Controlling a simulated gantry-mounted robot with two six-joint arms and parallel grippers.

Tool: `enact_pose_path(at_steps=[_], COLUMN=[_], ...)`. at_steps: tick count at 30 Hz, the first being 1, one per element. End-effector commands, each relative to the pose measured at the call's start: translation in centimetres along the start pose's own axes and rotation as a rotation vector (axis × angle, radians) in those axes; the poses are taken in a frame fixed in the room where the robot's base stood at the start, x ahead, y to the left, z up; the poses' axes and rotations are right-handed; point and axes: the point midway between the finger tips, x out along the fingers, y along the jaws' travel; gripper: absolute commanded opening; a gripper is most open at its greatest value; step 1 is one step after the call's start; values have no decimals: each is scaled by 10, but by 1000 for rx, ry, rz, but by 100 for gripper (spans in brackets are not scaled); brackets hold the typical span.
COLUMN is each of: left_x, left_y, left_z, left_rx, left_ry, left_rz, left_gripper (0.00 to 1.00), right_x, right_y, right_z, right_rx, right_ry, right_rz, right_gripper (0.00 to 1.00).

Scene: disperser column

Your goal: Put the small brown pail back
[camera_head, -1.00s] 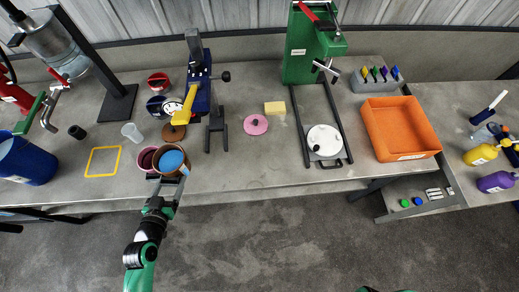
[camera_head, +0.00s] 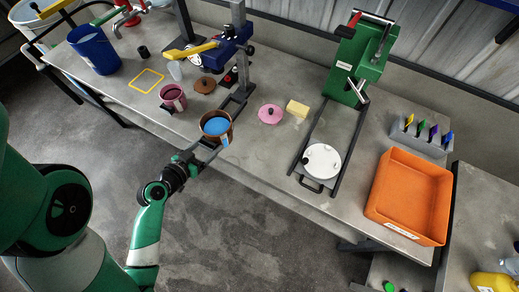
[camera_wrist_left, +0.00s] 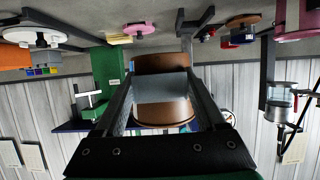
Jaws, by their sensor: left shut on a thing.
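The small brown pail (camera_head: 207,137) has blue contents and is near the front edge of the bench, right of the pink pail (camera_head: 173,104). My left gripper (camera_head: 213,142) is shut on the brown pail from the front. In the left wrist view the brown pail (camera_wrist_left: 160,63) is between the two fingers, with a grey patch on its side. Whether its base touches the bench cannot be told. A brown lid (camera_head: 204,86) lies on the bench behind it. My right gripper is not in view.
A blue and yellow disperser stand (camera_head: 236,45) is behind the brown pail. Farther right are a green press (camera_head: 358,62), a white disc (camera_head: 322,160) and an orange tray (camera_head: 376,206).

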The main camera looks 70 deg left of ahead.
Motion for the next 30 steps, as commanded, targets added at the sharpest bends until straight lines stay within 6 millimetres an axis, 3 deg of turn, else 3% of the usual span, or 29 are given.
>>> enact_pose_path(at_steps=[9,19,21,24,30], left_x=[33,73,90,106,116], left_y=[36,66,75,85,92], left_z=[-2,13,30,41,44], left_rx=[14,12,12,10,5], left_ry=[13,16,12,11,11], left_rz=[19,15,14,11,7], left_gripper=[0,0,0,0,0], right_x=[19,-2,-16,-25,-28], right_y=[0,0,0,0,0], right_z=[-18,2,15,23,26], right_rx=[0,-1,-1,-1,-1], right_ry=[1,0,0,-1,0], right_rz=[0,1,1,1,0], right_gripper=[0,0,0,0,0])
